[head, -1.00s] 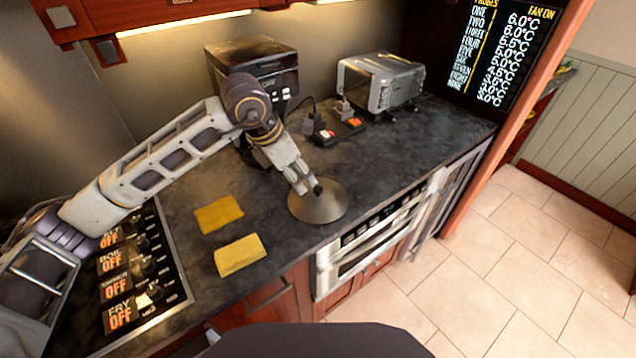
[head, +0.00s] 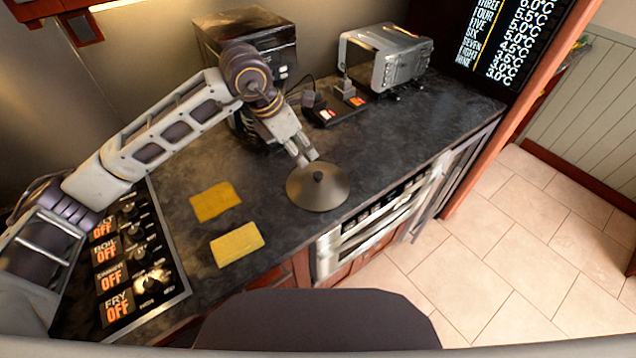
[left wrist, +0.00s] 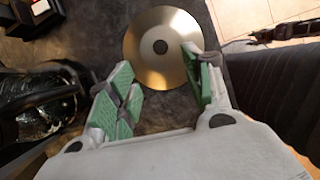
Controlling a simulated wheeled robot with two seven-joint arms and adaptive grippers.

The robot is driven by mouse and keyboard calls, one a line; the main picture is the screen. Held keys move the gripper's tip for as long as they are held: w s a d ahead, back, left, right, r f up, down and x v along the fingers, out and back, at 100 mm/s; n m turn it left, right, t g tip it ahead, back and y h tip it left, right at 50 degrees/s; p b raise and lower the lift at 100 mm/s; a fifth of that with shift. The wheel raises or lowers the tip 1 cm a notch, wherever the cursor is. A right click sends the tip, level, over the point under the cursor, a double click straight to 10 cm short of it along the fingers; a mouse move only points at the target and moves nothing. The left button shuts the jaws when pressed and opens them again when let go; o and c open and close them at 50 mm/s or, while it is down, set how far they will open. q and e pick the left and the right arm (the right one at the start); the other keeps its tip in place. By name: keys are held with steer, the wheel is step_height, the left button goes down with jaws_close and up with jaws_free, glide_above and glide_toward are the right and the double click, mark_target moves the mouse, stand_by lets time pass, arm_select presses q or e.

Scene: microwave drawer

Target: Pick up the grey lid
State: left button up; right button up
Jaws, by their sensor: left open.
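The grey lid (head: 318,196) is a round metal disc with a dark knob in the middle. It lies on the dark countertop close to its front edge. It also shows in the left wrist view (left wrist: 162,70), ahead of the fingers. My left gripper (head: 307,160) is at the back edge of the lid, a little behind the knob. In the left wrist view its green-padded fingers (left wrist: 163,80) are spread apart, with nothing between the pads. The knob stands clear of both fingers. My right gripper is not in view.
Two yellow cloths (head: 236,244) lie left of the lid. A black coffee machine (head: 250,45) and a silver toaster oven (head: 385,58) stand at the back. A dark tray (head: 335,112) sits behind the lid. A cooktop panel (head: 140,255) is at left.

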arm_select(q)
glide_above(317, 174)
steer(key=s+a, duration=0.2)
steer(key=f, duration=0.3)
steer(key=f+p, duration=0.1)
steer(key=f, duration=0.1)
steer(key=shift+w+f, duration=0.2)
steer(key=shift+f, duration=0.2)
steer(key=shift+x, duration=0.8)
steer(key=shift+f, duration=0.15)
steer(key=shift+w+d+f+p, duration=0.1)
steer(key=shift+d+f+p, duration=0.05)
steer(key=shift+f+p, duration=0.3)
steer(key=x, duration=0.2)
steer(key=shift+w+f+p, duration=0.1)
steer(key=shift+f+p, duration=0.25)
steer(key=shift+f, duration=0.05)
steer(key=shift+w+d+f, duration=0.1)
steer(key=shift+d+f, duration=0.1)
steer(key=shift+f, duration=0.35)
steer(key=shift+c, duration=0.3)
jaws_close()
